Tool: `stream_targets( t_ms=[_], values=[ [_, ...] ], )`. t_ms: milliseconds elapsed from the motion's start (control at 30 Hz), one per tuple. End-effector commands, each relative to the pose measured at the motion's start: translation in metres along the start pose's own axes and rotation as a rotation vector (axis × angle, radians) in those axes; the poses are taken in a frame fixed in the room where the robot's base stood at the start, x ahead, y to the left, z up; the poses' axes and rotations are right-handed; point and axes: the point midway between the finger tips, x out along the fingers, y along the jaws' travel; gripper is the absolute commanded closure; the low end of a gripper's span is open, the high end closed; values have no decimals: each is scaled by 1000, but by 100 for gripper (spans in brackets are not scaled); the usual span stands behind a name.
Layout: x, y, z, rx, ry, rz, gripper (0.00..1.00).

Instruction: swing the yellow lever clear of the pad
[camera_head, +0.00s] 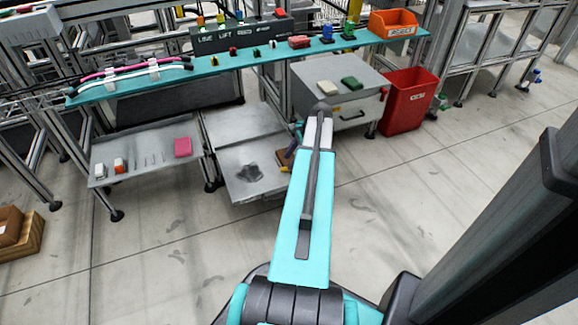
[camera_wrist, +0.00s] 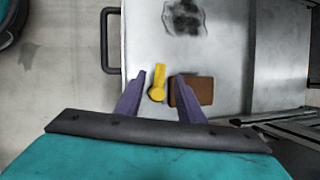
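The yellow lever (camera_wrist: 158,76) shows in the wrist view on a grey metal surface, its round end nearest me and its arm pointing up the picture. The brown pad (camera_wrist: 195,91) lies just right of it; the lever does not cover the visible part of the pad. My gripper (camera_wrist: 160,74) is open, with one purple finger on each side of the lever. The right finger overlaps the pad's left edge in the picture. I cannot tell whether either finger touches anything. In the head view the pad (camera_head: 284,156) is partly hidden by my arm, and the lever (camera_head: 286,169) is only a small yellow bit.
The grey surface (camera_head: 245,186) has a dark smudge and a black handle (camera_wrist: 105,40) at its edge. A teal shelf (camera_head: 220,66) with several small items runs above and behind. A grey cabinet (camera_head: 318,75) and red bin (camera_head: 408,100) stand right. The floor in front is clear.

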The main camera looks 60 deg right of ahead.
Motion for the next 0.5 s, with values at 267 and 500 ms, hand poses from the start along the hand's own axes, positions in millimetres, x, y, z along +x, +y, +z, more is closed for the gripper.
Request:
stream_targets(
  t_ms=[267,500],
  values=[
    [38,0,-1,1,0,0,65],
    [48,0,0,1,0,1,65]
  ],
)
